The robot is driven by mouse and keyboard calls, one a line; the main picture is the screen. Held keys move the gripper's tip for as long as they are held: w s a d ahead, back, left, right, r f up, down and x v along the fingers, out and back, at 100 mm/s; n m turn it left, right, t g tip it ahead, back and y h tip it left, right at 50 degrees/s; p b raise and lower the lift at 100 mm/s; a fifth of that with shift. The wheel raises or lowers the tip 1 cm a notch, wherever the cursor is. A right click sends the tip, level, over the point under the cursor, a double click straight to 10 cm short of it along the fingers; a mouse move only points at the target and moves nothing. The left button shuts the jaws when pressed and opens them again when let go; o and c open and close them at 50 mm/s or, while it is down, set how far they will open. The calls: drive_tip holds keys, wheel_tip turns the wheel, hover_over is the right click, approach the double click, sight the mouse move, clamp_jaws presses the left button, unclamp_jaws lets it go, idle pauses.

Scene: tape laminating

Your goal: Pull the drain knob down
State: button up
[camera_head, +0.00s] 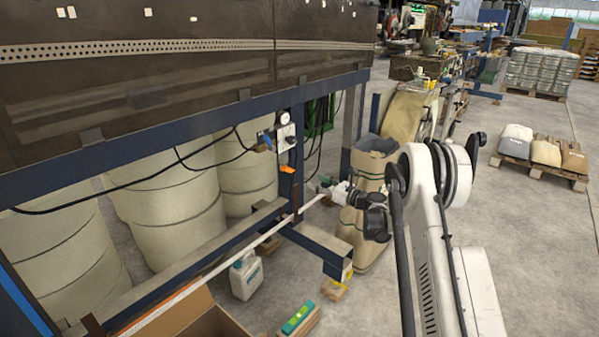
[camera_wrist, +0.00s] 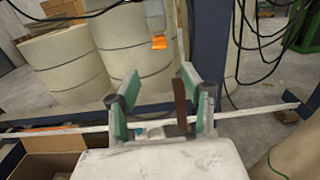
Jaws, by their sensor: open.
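A regulator unit with a round gauge (camera_head: 283,118) is fixed to the blue frame. A small orange piece (camera_head: 288,171) shows at its lower end and may be the drain knob. In the wrist view the orange piece (camera_wrist: 158,42) shows beyond and above my fingertips, roughly between them, under a grey body (camera_wrist: 155,16) cut by the top edge. My gripper (camera_wrist: 157,80) is open and empty, with green finger pads apart. In the head view my gripper (camera_head: 328,186) is small, lower and to the right of the orange piece, and not touching it.
Black cables and hoses hang beside the regulator (camera_wrist: 250,45). A blue beam (camera_head: 190,125) and a long white rail (camera_head: 245,245) run near the gripper. Large beige rolls (camera_head: 170,200) stand behind. A tall paper sack (camera_head: 365,170) stands close to my wrist.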

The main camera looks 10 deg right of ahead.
sight(291, 170)
drive_tip(key=b+x, duration=0.3)
drive_tip(key=x, duration=1)
drive_tip(key=shift+w+a, duration=0.25)
drive_tip(key=shift+a, duration=0.05)
drive_tip(key=shift+c, duration=0.4)
